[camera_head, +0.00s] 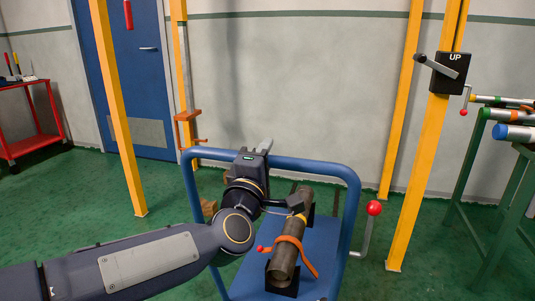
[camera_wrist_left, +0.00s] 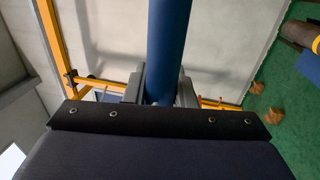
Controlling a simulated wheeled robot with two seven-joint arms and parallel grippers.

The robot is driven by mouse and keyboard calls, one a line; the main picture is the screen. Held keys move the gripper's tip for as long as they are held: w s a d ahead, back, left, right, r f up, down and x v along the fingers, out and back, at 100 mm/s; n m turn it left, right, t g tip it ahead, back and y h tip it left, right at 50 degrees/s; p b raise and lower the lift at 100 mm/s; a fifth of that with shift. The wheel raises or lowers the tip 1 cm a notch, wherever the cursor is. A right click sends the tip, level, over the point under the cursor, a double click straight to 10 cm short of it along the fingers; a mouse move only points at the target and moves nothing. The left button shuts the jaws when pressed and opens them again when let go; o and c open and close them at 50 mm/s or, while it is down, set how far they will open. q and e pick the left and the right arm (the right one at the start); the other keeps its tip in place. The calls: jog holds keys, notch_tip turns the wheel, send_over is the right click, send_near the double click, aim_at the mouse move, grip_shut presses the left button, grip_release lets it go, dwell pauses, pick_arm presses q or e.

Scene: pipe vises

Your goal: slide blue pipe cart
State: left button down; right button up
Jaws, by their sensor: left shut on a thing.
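The blue pipe cart (camera_head: 352,215) stands in the middle of the head view, with a tubular push handle and a flat blue deck. A brown pipe (camera_head: 285,262) lies on the deck on dark supports with an orange strap around it. My left gripper (camera_head: 262,147) is at the top bar of the handle, shut on it. In the left wrist view the blue handle bar (camera_wrist_left: 168,40) runs down between the two grey fingers (camera_wrist_left: 160,92). The arm hides the cart's left lower side. My right gripper is not in view.
A lever with a red knob (camera_head: 373,208) stands at the cart's right. Yellow posts (camera_head: 423,160) rise at both sides; one carries a black "UP" crank box (camera_head: 450,72). A green pipe rack (camera_head: 470,165) is at right, a red trolley (camera_head: 30,145) at left. Green floor shows around the cart.

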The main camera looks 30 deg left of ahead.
pick_arm(q)
jog(key=shift+d+f, duration=0.15)
jog(key=shift+f, duration=0.05)
jog(key=c, duration=1.5)
grip_release()
jog(key=shift+s, duration=0.15)
jog(key=shift+c, duration=0.2)
jog(key=o, duration=0.3)
jog(key=shift+s+r, duration=0.1)
jog(key=shift+r, duration=0.05)
jog(key=shift+o, duration=0.2)
jog(key=shift+s, duration=0.1)
jog(key=p+v, duration=0.1)
jog(key=v, duration=0.6)
jog(key=shift+s+p, duration=0.3)
jog(key=shift+p, duration=0.1)
